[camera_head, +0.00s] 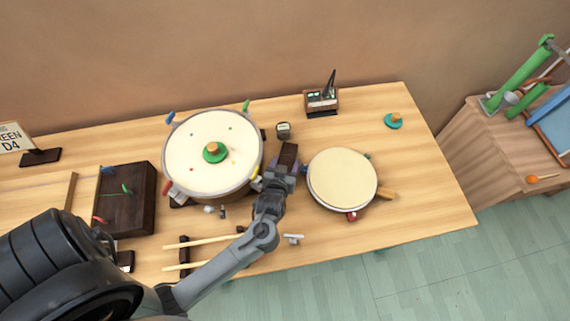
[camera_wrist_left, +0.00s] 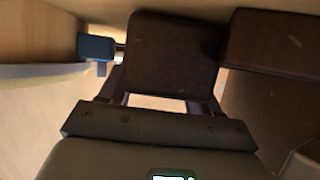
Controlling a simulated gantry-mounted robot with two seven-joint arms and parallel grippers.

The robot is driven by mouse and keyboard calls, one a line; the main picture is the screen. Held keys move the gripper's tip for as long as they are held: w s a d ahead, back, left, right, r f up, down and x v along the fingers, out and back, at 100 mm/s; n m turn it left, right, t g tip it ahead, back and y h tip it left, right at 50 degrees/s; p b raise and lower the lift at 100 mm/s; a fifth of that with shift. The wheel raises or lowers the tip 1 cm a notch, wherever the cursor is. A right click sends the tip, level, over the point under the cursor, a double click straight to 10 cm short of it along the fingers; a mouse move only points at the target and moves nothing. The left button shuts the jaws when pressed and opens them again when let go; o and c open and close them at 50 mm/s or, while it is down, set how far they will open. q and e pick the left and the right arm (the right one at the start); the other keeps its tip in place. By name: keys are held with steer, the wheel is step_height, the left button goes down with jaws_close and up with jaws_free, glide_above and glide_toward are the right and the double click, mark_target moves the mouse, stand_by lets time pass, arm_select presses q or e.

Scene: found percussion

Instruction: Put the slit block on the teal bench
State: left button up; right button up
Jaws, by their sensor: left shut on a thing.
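My left gripper (camera_head: 280,176) is shut on the slit block (camera_head: 288,154), a small dark brown wooden block. It holds the block over the table between the big white drum and the smaller drum. In the left wrist view the dark block (camera_wrist_left: 175,55) sits between the fingers of the left gripper (camera_wrist_left: 165,100). I cannot tell whether the block touches the table. No bench with a clearly teal top shows; the pale wood table (camera_head: 420,205) has a bit of teal under its front edge. My right gripper is not in view.
The big drum (camera_head: 195,150) stands left of the gripper, the smaller drum (camera_head: 342,180) right. A metronome-like box (camera_head: 321,100) and a teal disc (camera_head: 393,122) sit at the back. Drumsticks (camera_head: 205,242) lie in front. Another wooden bench (camera_head: 470,150) stands far right. The table's right end is fairly clear.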

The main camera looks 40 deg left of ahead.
arm_select(q)
steer(key=o, duration=0.9)
steer(key=shift+o, duration=0.2)
steer(key=shift+r, duration=0.1)
steer(key=shift+s+d+r+p, duration=0.1)
steer(key=shift+s+r+p, duration=0.1)
steer(key=shift+p, duration=0.15)
steer(key=p+v, duration=0.8)
steer(key=v, duration=0.1)
steer(key=shift+s+r, duration=0.15)
steer(key=shift+s, duration=0.1)
steer(key=s+d+r+m+g+h+p, duration=0.1)
steer(key=s+d+r+m+g+h, duration=0.2)
steer(key=r+h, duration=0.3)
steer(key=shift+s+d+m+g+h, duration=0.35)
steer(key=shift+s+d+m, duration=0.3)
steer(key=shift+m, duration=0.25)
steer(key=s+r+m+g, duration=0.1)
steer(key=s, duration=0.1)
steer(key=s+r+m+g, duration=0.1)
steer(key=s+r, duration=0.1)
steer(key=s, duration=0.1)
steer(key=s+r+m+g, duration=0.1)
steer(key=s, duration=0.1)
steer(key=shift+s+a+r+g, duration=0.2)
steer(key=shift+a+r+g, duration=0.1)
steer(key=shift+r+g, duration=0.1)
steer(key=shift+c, duration=0.2)
